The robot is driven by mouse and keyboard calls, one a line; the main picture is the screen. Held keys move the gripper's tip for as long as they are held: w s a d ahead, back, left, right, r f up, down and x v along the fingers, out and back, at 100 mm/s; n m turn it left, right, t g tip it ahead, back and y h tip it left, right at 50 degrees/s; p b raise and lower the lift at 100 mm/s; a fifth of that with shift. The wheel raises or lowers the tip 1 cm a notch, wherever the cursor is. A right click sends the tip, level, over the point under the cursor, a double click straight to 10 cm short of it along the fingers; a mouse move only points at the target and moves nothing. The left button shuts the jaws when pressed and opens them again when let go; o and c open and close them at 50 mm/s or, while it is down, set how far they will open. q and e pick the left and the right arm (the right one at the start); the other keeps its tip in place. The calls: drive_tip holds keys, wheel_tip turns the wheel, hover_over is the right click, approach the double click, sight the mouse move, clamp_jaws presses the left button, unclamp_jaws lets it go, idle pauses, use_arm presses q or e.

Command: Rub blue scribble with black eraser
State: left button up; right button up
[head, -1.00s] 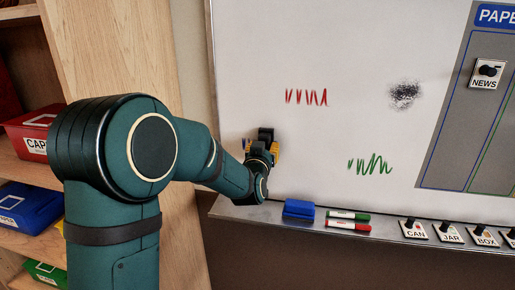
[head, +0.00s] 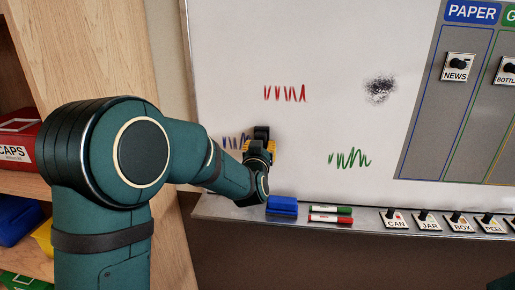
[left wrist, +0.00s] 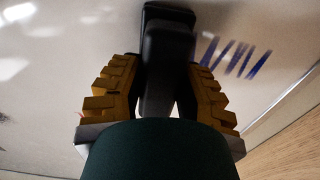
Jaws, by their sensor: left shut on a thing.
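The whiteboard (head: 330,60) carries a blue scribble (head: 233,142) at its lower left, partly hidden behind my left arm and gripper. My left gripper (head: 260,147) is shut on the black eraser (head: 262,132), right beside the scribble. In the left wrist view the black eraser (left wrist: 168,50) sits between the yellow fingers, against or very near the board; contact cannot be told. The blue scribble (left wrist: 236,58) shows there as several slanted strokes just right of the eraser. My right gripper is in no view.
Red (head: 285,93) and green (head: 350,157) scribbles and a black smudge (head: 380,88) are on the board. The ledge holds a blue eraser (head: 282,205), a green marker (head: 330,210), a red marker (head: 331,219) and several label magnets. A wooden shelf stands at left.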

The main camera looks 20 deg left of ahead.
use_arm(q)
drive_tip(key=shift+s+a+b, duration=0.2)
drive_tip(key=shift+a+b, duration=0.25)
drive_tip(key=shift+a, duration=0.5)
drive_tip(key=shift+s+a+b, duration=0.2)
drive_tip(key=shift+a+b, duration=0.2)
drive_tip(key=shift+a, duration=0.5)
